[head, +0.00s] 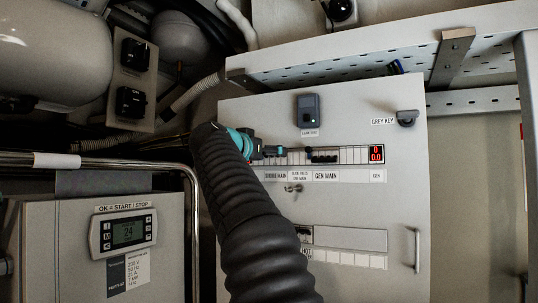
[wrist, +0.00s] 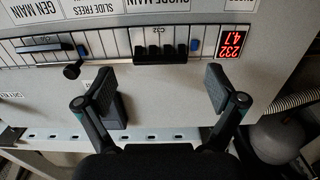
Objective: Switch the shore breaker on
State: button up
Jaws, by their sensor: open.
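The shore breaker (wrist: 160,53), a black block with several toggles marked C32, shows between my finger pads in the wrist view, which sees the panel upside down. Whether its toggles are on or off I cannot tell. A red display (wrist: 231,45) beside it reads 232 and 4.7. My gripper (wrist: 160,92) is open, its two fingers apart and empty, short of the breaker. In the head view my gripper (head: 268,151) is at the left of the breaker row and hides the shore breaker. The SHORE MAIN label (head: 275,175) is just below.
A black slide knob (wrist: 73,71) sticks out beside the shore breaker. The gen breaker (head: 322,155) and its display (head: 376,153), reading 0, are farther right. A grey key switch (head: 406,118) and a door handle (head: 417,250) project from the panel. A pipe rail (head: 110,160) stands left.

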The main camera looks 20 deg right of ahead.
jog(key=v, duration=0.9)
jog(key=shift+a, duration=0.15)
